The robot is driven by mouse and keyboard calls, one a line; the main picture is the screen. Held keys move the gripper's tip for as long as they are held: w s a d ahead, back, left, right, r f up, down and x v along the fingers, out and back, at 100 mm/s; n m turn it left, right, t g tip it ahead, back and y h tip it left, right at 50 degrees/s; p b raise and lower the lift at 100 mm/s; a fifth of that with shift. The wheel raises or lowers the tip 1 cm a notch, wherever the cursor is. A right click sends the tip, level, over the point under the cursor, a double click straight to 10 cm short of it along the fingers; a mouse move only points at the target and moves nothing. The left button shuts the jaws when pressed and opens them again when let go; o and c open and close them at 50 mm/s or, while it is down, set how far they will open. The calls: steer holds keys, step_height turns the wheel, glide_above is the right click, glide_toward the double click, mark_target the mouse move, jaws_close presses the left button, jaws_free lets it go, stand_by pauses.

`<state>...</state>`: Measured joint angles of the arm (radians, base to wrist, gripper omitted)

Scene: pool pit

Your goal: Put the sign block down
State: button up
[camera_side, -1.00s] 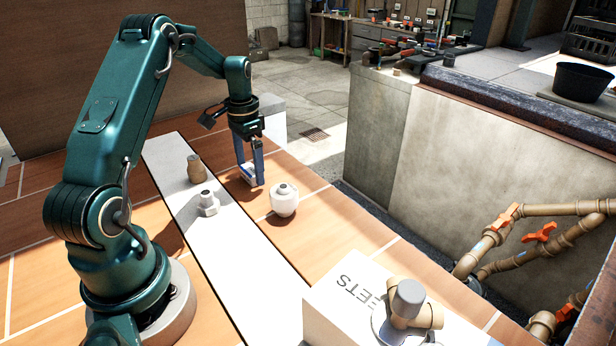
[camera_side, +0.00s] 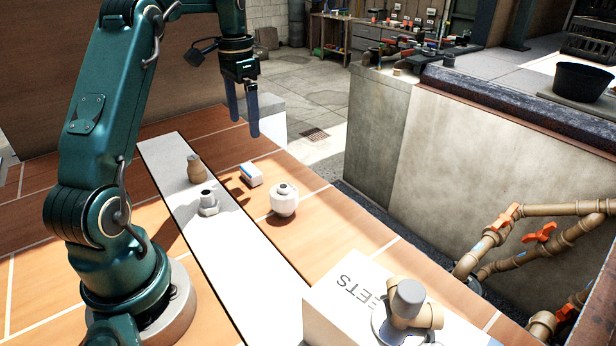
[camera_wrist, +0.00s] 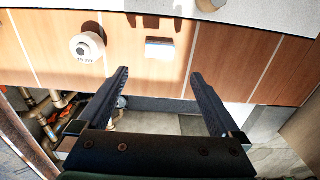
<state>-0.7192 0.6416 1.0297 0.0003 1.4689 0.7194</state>
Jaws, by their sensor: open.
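The sign block (camera_side: 251,174) is a small white block with a blue stripe. It lies on the orange-brown tiled surface, just right of the white strip. It also shows in the wrist view (camera_wrist: 160,49), above the gap between the fingers. My gripper (camera_side: 243,133) is open and empty, raised in the air above and behind the block, clear of it. Its two dark fingers (camera_wrist: 160,80) stand wide apart in the wrist view.
A round white pot-like piece (camera_side: 284,200) stands near the block, to its right. A tan fitting (camera_side: 195,168) and a grey-white fitting (camera_side: 208,202) stand on the white strip (camera_side: 235,255). A white box (camera_side: 345,300) carries a pipe fitting (camera_side: 408,303) at front. The pit with pipes (camera_side: 490,245) lies at right.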

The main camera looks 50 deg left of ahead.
steer(key=s+d+r+t+y, duration=0.1)
steer(key=s+d+r, duration=0.15)
steer(key=d, duration=0.45)
steer(key=s+d+r+t, duration=0.15)
steer(key=d+r, duration=0.25)
steer(key=d, duration=0.4)
steer(key=s+d+f+t+h, duration=0.1)
steer(key=s+d+f+t, duration=0.2)
steer(key=s+d, duration=0.6)
steer(key=shift+f, duration=0.55)
